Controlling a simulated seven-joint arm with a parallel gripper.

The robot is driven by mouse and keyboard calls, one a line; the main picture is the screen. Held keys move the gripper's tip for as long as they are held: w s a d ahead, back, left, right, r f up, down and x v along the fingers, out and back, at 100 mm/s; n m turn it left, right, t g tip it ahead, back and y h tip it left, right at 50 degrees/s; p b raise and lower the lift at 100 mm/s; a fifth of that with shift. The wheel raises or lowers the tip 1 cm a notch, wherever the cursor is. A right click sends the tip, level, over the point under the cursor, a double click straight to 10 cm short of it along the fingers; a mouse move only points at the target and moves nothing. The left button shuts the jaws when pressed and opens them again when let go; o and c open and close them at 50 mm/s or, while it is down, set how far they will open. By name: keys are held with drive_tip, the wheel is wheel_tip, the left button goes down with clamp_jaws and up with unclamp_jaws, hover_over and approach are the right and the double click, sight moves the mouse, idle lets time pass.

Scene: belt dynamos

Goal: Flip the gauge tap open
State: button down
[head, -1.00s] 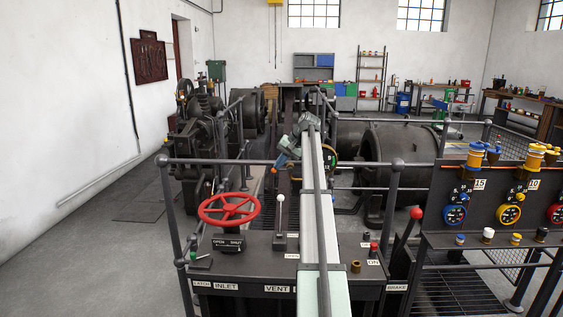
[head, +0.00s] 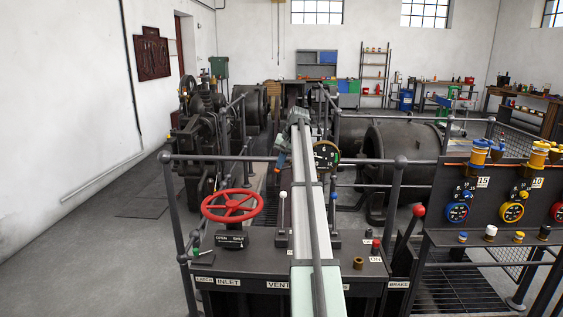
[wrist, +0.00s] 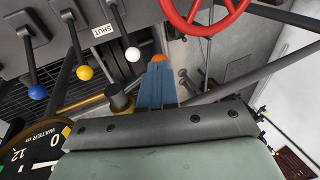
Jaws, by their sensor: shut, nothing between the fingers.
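A round dark gauge (head: 326,155) with a yellow edge mark stands just right of my forearm in the head view. Its dial (wrist: 28,158), lettered WATER, shows at the lower left of the wrist view. My gripper (head: 280,163) hangs left of the gauge in the head view. In the wrist view my gripper (wrist: 158,58) has its blue fingers together with an orange tip, empty, right of the brass fitting and apparently apart from it.
A red handwheel (head: 232,205) stands on the console at front left. A grey rail (head: 220,158) crosses in front of the machinery.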

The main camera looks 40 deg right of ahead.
drive_tip(key=g+h, duration=0.1)
drive_tip(key=f+g+h, duration=0.1)
drive_tip(key=shift+w+a+f+g+h, duration=0.25)
drive_tip(key=shift+a+f+g+h, duration=0.05)
drive_tip(key=shift+f+g+h, duration=0.1)
drive_tip(key=f+g+h, duration=0.1)
drive_tip(key=g+h, duration=0.1)
drive_tip(key=shift+f+g, duration=0.3)
drive_tip(key=shift+f, duration=0.05)
drive_tip(key=shift+s+d+f+n+g+h, duration=0.15)
drive_tip(key=shift+f+g+h, duration=0.15)
drive_tip(key=shift+h, duration=0.15)
drive_tip(key=shift+w+a+f+n+g+h, duration=0.15)
drive_tip(key=shift+g+h, duration=0.15)
drive_tip(key=shift+h, duration=0.15)
drive_tip(key=f+g+h, duration=0.1)
drive_tip(key=s+d+f+g+h, duration=0.1)
drive_tip(key=shift+s+d+h, duration=0.15)
drive_tip(key=shift+h, duration=0.15)
drive_tip(key=shift+s+d+f, duration=0.15)
drive_tip(key=shift+s+f, duration=0.05)
drive_tip(key=shift+f, duration=0.1)
drive_tip(key=shift+w+r, duration=0.1)
drive_tip(key=w+a+f+v, duration=0.1)
drive_tip(key=w+f+v, duration=0.1)
drive_tip(key=v, duration=1.1)
drive_tip(key=shift+a+r, duration=0.15)
drive_tip(key=shift+a, duration=0.35)
